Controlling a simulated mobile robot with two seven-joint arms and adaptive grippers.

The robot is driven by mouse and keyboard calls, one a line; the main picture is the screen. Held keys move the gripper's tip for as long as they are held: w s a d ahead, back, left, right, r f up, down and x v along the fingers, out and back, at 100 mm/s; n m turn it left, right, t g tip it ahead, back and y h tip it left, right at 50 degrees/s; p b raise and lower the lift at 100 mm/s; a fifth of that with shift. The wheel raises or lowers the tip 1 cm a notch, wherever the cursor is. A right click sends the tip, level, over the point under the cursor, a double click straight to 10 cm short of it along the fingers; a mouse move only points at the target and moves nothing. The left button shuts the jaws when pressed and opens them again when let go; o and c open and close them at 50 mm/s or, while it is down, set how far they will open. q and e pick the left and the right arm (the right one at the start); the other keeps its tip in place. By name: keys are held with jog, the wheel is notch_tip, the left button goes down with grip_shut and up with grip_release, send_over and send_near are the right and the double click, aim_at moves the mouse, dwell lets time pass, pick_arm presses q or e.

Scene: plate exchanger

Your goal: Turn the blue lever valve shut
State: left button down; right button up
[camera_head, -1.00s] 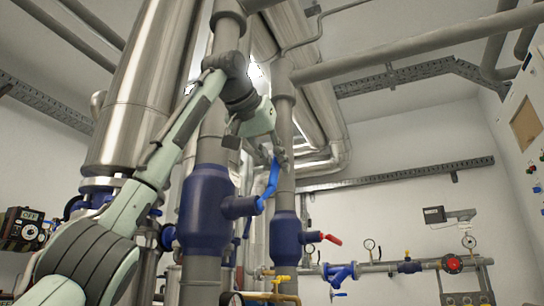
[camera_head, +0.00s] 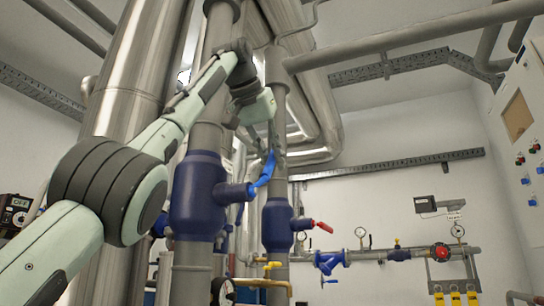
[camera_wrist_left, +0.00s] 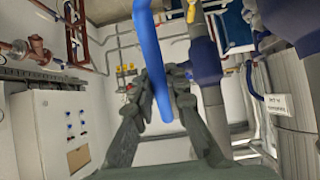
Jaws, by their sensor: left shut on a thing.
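The blue lever (camera_head: 265,170) is attached to the side stem of a large dark blue valve body (camera_head: 198,195) on a vertical grey pipe. It points up and leans right. My left gripper (camera_head: 274,143) is at the lever's upper end, shut on it. In the left wrist view, the lever (camera_wrist_left: 150,45) runs between the two dark fingers (camera_wrist_left: 158,90), which close on it from both sides. In the head view the fingertips are small and partly hidden. My right gripper is not in view.
A second blue valve (camera_head: 277,226) with a red lever (camera_head: 322,226) stands right of and behind the first. Wall piping with a blue strainer (camera_head: 328,262) and gauges runs along the right. A steel column (camera_head: 130,90) rises close behind my left arm. A control cabinet (camera_head: 520,125) is at far right.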

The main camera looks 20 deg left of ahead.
pick_arm(q)
jog(key=shift+w+f, duration=0.1)
jog(key=shift+f, duration=0.05)
jog(key=c, duration=1.5)
grip_release()
jog(key=shift+w, duration=0.2)
jog(key=shift+s, duration=0.15)
jog(key=shift+s, duration=0.1)
